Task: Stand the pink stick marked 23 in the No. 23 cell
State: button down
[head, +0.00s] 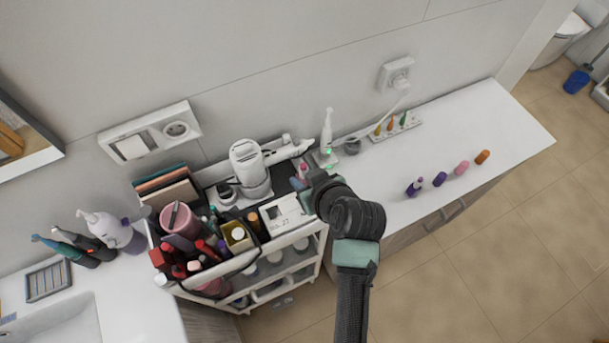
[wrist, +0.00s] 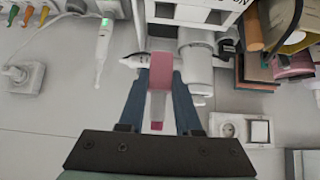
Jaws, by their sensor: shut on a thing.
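A pink stick (wrist: 160,75) is between the two fingers of my gripper (wrist: 160,110) in the wrist view, with a paler part toward my palm. No number can be read on it. In the head view my gripper (head: 308,190) is over the right end of the cart, and a bit of pink (head: 303,169) shows beside it. A white box (head: 285,215) with a label that seems to read No. 27 stands just left of my gripper. Its edge also shows at the top of the wrist view (wrist: 190,14). I cannot make out a No. 23 cell.
The cart (head: 290,240) also holds a white appliance (head: 248,168), a pink cup (head: 180,222) and many bottles. A white holder (head: 397,128) with coloured sticks is at the counter's back. Another pink stick (head: 461,168), an orange one (head: 482,157) and purple ones (head: 439,179) stand along its front.

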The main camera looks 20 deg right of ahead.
jog(key=shift+f+b, duration=2.35)
jog(key=shift+f, duration=0.6)
jog(key=shift+f+b, duration=0.8)
jog(key=shift+f, duration=0.45)
jog(key=c, duration=0.5)
grip_release()
jog(key=shift+a, duration=0.1)
